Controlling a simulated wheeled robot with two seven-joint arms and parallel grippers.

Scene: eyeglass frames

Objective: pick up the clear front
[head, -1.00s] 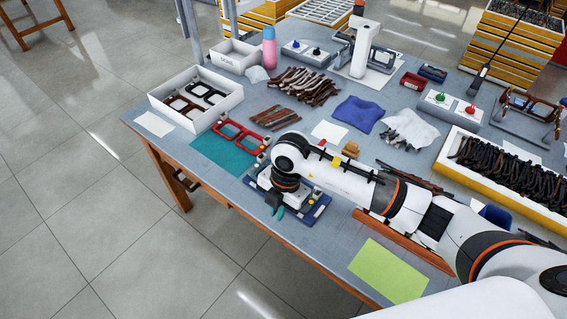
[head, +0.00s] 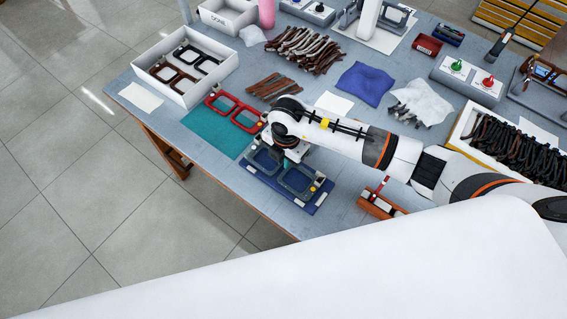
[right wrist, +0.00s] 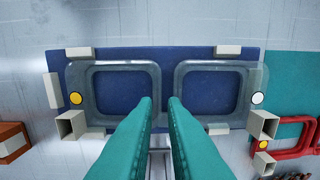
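The clear front (right wrist: 121,65), a see-through grey frame with two lens openings, lies flat on the blue fixture (right wrist: 150,53) in the right wrist view. A yellow dot is at its left end and a white one at its right. In the head view the clear front (head: 297,181) shows beside my right wrist, which covers its middle. My right gripper (right wrist: 160,100) has two teal fingers with a gap between them, over the bridge between the lens openings. It is open and holds nothing. In the head view its fingers are mostly hidden by the wrist. My left gripper is out of view.
A red front (head: 235,112) lies by the teal mat (head: 208,135), left of the fixture. A white tray (head: 150,80) with dark and brown fronts stands further left. An orange-red holder (head: 378,203) stands right of the fixture, near the table's front edge.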

